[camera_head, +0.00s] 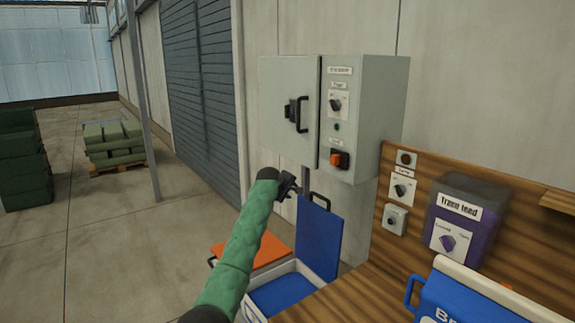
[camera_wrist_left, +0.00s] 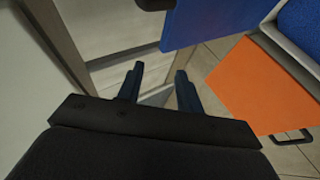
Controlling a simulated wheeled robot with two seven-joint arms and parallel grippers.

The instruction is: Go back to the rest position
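My left arm, in a green sleeve, reaches up from the bottom of the head view. Its gripper (camera_head: 289,187) is in front of the lower part of the grey cabinet (camera_head: 365,115), near the blue raised lid (camera_head: 318,240). In the left wrist view the left gripper (camera_wrist_left: 160,82) has its two dark fingers apart with nothing between them. The blue lid also shows there (camera_wrist_left: 215,20), beyond the fingertips. My right gripper is in neither view.
A white-rimmed box with blue inside (camera_head: 285,292) and an orange panel (camera_head: 252,250) are below the gripper.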

